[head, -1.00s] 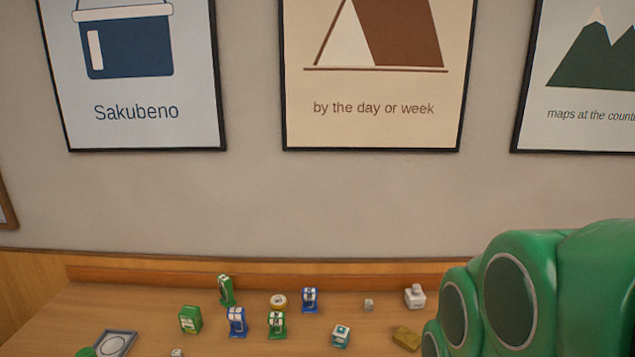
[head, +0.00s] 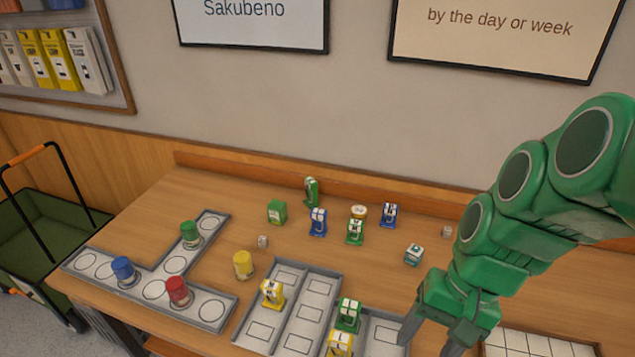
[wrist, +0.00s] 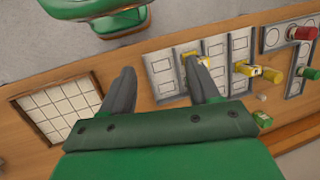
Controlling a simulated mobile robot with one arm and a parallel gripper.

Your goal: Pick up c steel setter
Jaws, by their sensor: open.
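I cannot tell which piece is the c steel setter; no label is legible. Several small upright pieces with white fronts stand on the table: a blue one (head: 318,222), a green one (head: 355,232), another blue one (head: 389,214) and a green one at the back (head: 311,191). A yellow one (head: 272,293), a green one (head: 348,314) and a front yellow one (head: 340,344) are at the grey compartment tray (head: 317,305). My gripper (head: 428,342) is open and empty, right of that tray. It also shows in the wrist view (wrist: 162,68).
A branched tray (head: 155,262) holds blue (head: 123,270), red (head: 178,291) and green (head: 191,234) cylinders. A yellow cylinder (head: 243,264), green box (head: 277,211), teal-white box (head: 413,254) and round tin (head: 358,211) stand loose. A white grid tray (head: 530,345) is at right, a cart (head: 45,225) at left.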

